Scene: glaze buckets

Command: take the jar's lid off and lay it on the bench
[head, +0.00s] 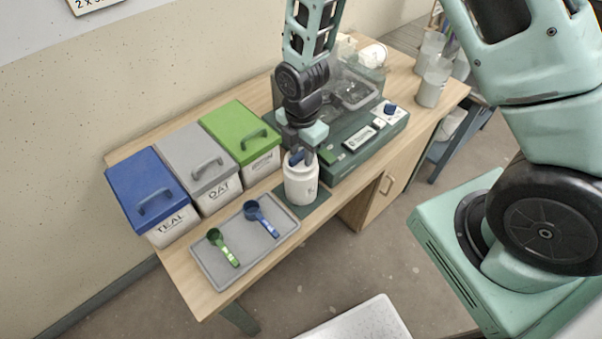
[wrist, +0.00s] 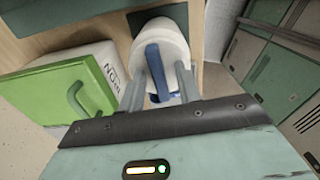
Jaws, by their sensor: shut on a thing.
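The white jar (head: 301,188) stands upright on a dark green mat at the front of the bench (head: 229,290). Its lid has a blue bar handle (head: 296,158) on top, and the lid looks seated on the jar. My gripper (head: 304,152) points down over the jar from above. In the wrist view the blue handle (wrist: 154,72) stands between the two grey fingers of my gripper (wrist: 158,76), which are shut on the lid. The exact contact and the seam between lid and jar are hard to make out.
Blue (head: 147,190), grey (head: 196,163) and green (head: 240,131) lidded bins stand left of the jar. A grey tray (head: 208,268) with a green scoop (head: 222,247) and a blue scoop (head: 260,217) lies in front. A green scale machine (head: 345,150) stands close right of the jar.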

